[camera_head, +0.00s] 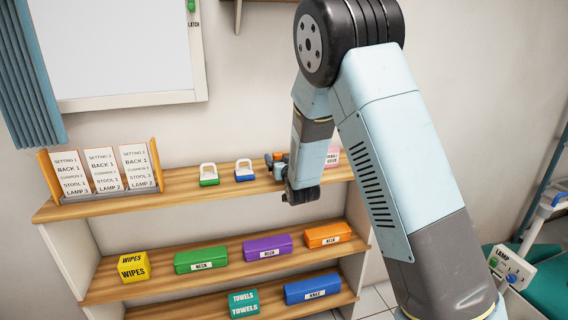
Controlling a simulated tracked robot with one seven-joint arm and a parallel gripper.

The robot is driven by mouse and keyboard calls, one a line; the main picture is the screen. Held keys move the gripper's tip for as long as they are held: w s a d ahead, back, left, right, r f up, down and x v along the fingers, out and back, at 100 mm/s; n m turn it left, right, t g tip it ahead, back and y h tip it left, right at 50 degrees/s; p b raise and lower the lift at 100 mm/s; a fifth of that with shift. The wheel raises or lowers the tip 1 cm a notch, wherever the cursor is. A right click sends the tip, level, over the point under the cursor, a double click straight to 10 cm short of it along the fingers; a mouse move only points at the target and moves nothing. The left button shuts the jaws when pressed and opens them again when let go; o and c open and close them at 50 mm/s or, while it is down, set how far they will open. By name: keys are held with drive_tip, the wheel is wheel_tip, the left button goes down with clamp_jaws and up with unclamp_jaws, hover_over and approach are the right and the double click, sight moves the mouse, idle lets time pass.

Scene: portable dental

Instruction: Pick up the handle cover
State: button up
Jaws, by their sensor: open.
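Two small items with white loop-shaped tops stand on the top shelf: one with a green base (208,174) and one with a blue base (244,170). A white piece with pinkish lettering (332,157) shows partly behind my arm, farther right; its label is too small to read surely. I cannot tell which of these is the handle cover. My gripper (300,195) hangs at the front of the top shelf, right of the blue-based item and apart from it. It is open, and nothing shows between its fingers.
The top shelf (180,199) also bears a rack of lettered cards (104,170) at left and a small orange-grey thing (275,160) beside my arm. Lower shelves hold a yellow wipes box (133,267) and several coloured boxes. A lamp control (512,267) stands at far right.

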drive_tip(key=c, duration=1)
drive_tip(key=shift+r, duration=0.1)
